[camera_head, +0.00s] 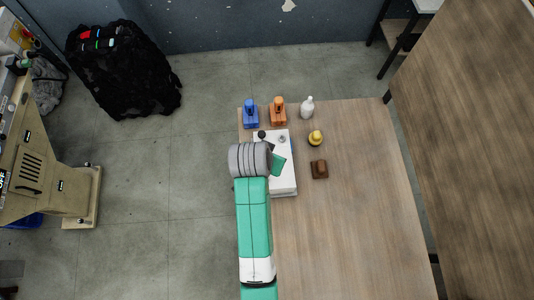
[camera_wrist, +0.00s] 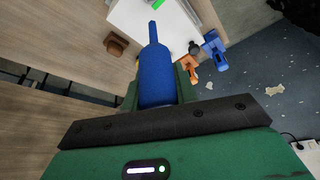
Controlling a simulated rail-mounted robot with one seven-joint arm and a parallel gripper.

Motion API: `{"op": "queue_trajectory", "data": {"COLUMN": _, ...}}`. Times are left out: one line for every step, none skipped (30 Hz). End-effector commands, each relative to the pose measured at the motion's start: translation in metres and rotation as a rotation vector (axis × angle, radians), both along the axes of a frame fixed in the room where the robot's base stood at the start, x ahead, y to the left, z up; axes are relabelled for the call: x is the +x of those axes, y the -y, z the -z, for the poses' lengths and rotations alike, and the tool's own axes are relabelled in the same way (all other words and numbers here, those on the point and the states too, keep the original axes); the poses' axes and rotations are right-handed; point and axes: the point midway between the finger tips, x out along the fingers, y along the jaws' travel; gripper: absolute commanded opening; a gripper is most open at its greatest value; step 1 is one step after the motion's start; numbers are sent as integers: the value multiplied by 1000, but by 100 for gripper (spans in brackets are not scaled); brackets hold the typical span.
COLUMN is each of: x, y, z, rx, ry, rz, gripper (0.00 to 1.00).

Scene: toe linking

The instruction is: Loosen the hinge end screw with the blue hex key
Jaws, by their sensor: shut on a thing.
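My gripper (camera_wrist: 158,96) is shut on the blue hex key (camera_wrist: 155,72), seen in the wrist view with its thick blue handle between the green fingers and its thinner shaft pointing away. The shaft's tip lies in front of the white block (camera_wrist: 160,32) in the picture; I cannot tell whether it touches anything. In the head view the white block (camera_head: 287,184) lies on the table, partly covered by my arm and the dark green gripper body (camera_head: 278,165). The hex key is hidden there. I cannot make out the hinge end screw in either view.
A blue stand (camera_head: 250,116) and an orange stand (camera_head: 278,116) are behind the block. A white bottle (camera_head: 307,108), a yellow object (camera_head: 316,138) and a brown block (camera_head: 319,170) stand to the right. The wooden table (camera_head: 355,235) is clear at the front right.

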Motion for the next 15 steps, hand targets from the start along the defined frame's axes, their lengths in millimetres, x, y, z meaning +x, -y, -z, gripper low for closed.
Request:
{"op": "queue_trajectory", "data": {"x": 0, "y": 0, "z": 10, "rx": 0, "ry": -1, "rz": 0, "gripper": 0}}
{"op": "queue_trajectory", "data": {"x": 0, "y": 0, "z": 14, "rx": 0, "ry": -1, "rz": 0, "gripper": 0}}
{"op": "queue_trajectory", "data": {"x": 0, "y": 0, "z": 18, "rx": 0, "ry": -1, "rz": 0, "gripper": 0}}
{"op": "queue_trajectory", "data": {"x": 0, "y": 0, "z": 22, "rx": 0, "ry": -1, "rz": 0, "gripper": 0}}
{"op": "queue_trajectory", "data": {"x": 0, "y": 0, "z": 26, "rx": 0, "ry": -1, "rz": 0, "gripper": 0}}
{"op": "queue_trajectory", "data": {"x": 0, "y": 0, "z": 30, "rx": 0, "ry": 0, "rz": 0, "gripper": 0}}
{"op": "queue_trajectory", "data": {"x": 0, "y": 0, "z": 34, "rx": 0, "ry": 0, "rz": 0, "gripper": 0}}
{"op": "queue_trajectory", "data": {"x": 0, "y": 0, "z": 38, "rx": 0, "ry": 0, "rz": 0, "gripper": 0}}
{"op": "queue_trajectory", "data": {"x": 0, "y": 0, "z": 42, "rx": 0, "ry": -1, "rz": -1, "gripper": 0}}
{"op": "queue_trajectory", "data": {"x": 0, "y": 0, "z": 46, "rx": -1, "ry": -1, "rz": -1, "gripper": 0}}
{"op": "queue_trajectory", "data": {"x": 0, "y": 0, "z": 49, "rx": 0, "ry": -1, "rz": -1, "gripper": 0}}
{"op": "queue_trajectory", "data": {"x": 0, "y": 0, "z": 53, "rx": 0, "ry": 0, "rz": -1, "gripper": 0}}
{"op": "queue_trajectory", "data": {"x": 0, "y": 0, "z": 56, "rx": 0, "ry": 0, "rz": -1, "gripper": 0}}
{"op": "queue_trajectory", "data": {"x": 0, "y": 0, "z": 59, "rx": 0, "ry": 0, "rz": -1, "gripper": 0}}
{"op": "queue_trajectory", "data": {"x": 0, "y": 0, "z": 62, "rx": 0, "ry": 0, "rz": -1, "gripper": 0}}
